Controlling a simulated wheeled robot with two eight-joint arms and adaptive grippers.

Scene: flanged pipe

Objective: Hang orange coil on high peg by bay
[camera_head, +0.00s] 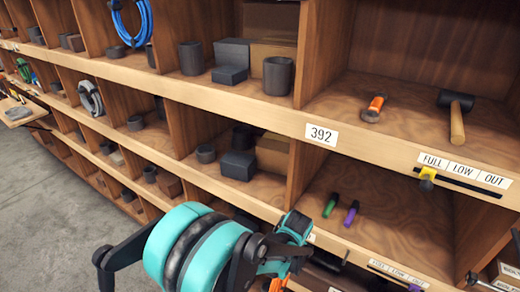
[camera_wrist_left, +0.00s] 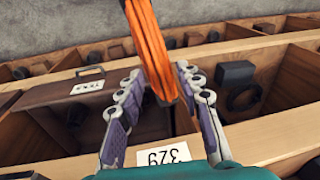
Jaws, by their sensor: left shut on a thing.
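The orange coil (camera_wrist_left: 148,45) is a bundle of strands seen nearly edge-on in the left wrist view. My left gripper (camera_wrist_left: 160,80) has its two jointed fingers on either side of the coil's lower end and is shut on it. The coil's upper part runs out of the top of that view. In the head view my teal left arm rises from the bottom edge, and a little orange (camera_head: 276,284) shows below its wrist; the fingers are hidden there. I cannot make out a free peg in either view. My right gripper is not in view.
A wooden shelf with open bays fills the head view; its front rail carries a 392 label (camera_head: 322,134). A blue coil (camera_head: 131,20) and a grey coil (camera_head: 91,98) hang at bays on the left. A mallet (camera_head: 456,115) lies at right. Grey floor (camera_head: 50,200) is clear at left.

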